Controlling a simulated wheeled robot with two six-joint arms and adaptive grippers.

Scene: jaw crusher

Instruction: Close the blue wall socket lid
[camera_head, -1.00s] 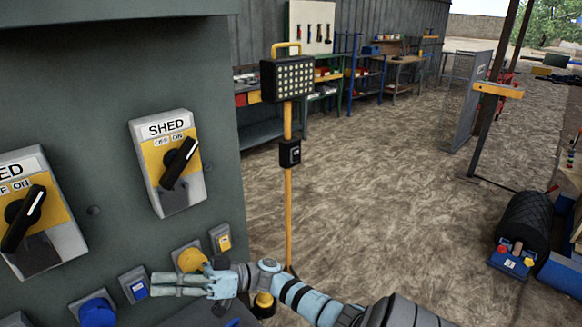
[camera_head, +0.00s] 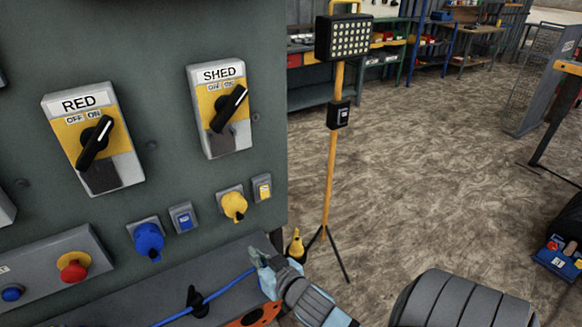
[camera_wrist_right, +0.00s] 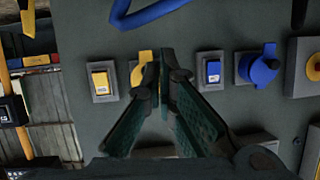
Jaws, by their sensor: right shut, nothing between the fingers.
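The blue wall socket (camera_head: 149,238) sits low on the grey-green panel, with a rounded blue cap over its front and a small dark piece at its lower edge. It also shows at the right in the right wrist view (camera_wrist_right: 260,68). I cannot tell for certain whether its lid is fully closed. My right gripper (camera_head: 258,258) is to the right of and below the socket, apart from it. In the right wrist view, its fingers (camera_wrist_right: 163,68) are together and empty, partly covering the yellow socket (camera_wrist_right: 142,66). My left gripper is out of view.
A blue switch (camera_head: 184,217) and yellow socket (camera_head: 234,205) sit right of the blue socket; a red button (camera_head: 73,271) is at its left. A ledge with a blue cable (camera_head: 215,295) runs below. A yellow lamp stand (camera_head: 331,150) stands right of the panel.

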